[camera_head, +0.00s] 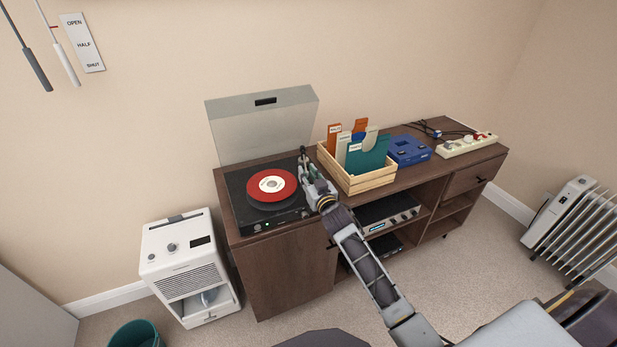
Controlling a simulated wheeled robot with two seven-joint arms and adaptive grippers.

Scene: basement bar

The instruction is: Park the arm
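A black turntable (237,196) sits on the left end of a dark wood sideboard, with its grey lid (262,130) raised against the wall. A red record (256,190) with a white centre label lies on its platter. My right gripper (304,163) is over the right edge of the turntable, beside the wooden crate. It is small in view, and I cannot tell whether its fingers are open or shut or touching anything. The tonearm does not show clearly; my gripper covers that side of the deck. My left gripper is not in view.
A wooden crate (366,183) of record sleeves stands close to the right of my gripper. A blue device (408,151) and a power strip (466,145) lie farther right. A white dehumidifier (186,262) stands left of the sideboard (285,273), a radiator (557,212) at far right.

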